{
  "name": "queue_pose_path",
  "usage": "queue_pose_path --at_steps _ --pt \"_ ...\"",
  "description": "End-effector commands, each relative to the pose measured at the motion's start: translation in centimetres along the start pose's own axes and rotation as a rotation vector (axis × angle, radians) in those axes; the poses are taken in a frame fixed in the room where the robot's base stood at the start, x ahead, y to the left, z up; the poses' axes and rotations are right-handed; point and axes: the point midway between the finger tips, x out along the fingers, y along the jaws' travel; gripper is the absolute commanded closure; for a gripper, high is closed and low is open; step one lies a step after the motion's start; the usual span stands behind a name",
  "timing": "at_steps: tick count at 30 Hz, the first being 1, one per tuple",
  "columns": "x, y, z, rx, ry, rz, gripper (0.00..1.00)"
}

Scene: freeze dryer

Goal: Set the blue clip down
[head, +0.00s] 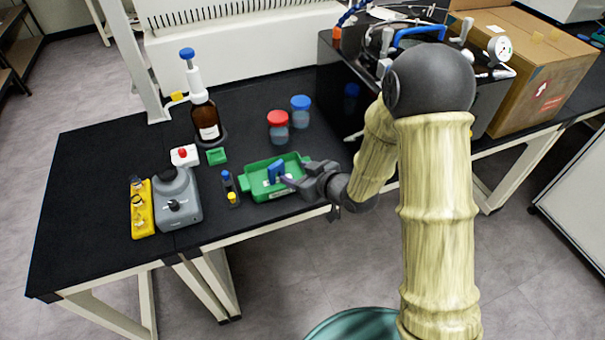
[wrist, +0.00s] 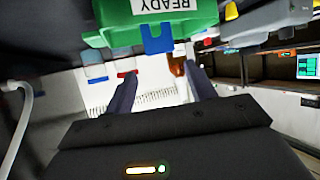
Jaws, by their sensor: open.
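The blue clip (head: 276,171) stands at the green tray (head: 259,193) near the table's front edge. In the wrist view a blue piece, seemingly this clip (wrist: 158,40), shows against the tray (wrist: 206,14), below its READY label. My gripper (head: 291,181) is at the tray's right side, low and close to the clip. In the wrist view its two fingers (wrist: 160,76) are spread, with nothing held between them. The blue piece appears beyond the fingertips, apart from them. The clip's lower end is hard to make out.
A red-capped jar (head: 278,128) and a blue-capped jar (head: 300,112) stand behind the tray. Small vials (head: 231,190) and a grey mixer (head: 178,200) stand to its left. A brown dispenser bottle (head: 207,122) is farther back. The table's left end is clear.

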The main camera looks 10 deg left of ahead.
Motion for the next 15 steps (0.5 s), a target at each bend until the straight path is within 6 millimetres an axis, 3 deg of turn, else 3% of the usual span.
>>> queue_pose_path --at_steps 9,13,15 --pt "-0.3 0.5 0.0 0.002 -0.014 0.017 0.45" --pt "-2.2 2.7 0.3 0.02 -0.089 0.1 0.45" --pt "-4.1 4.4 0.8 0.045 -0.159 0.173 0.45"
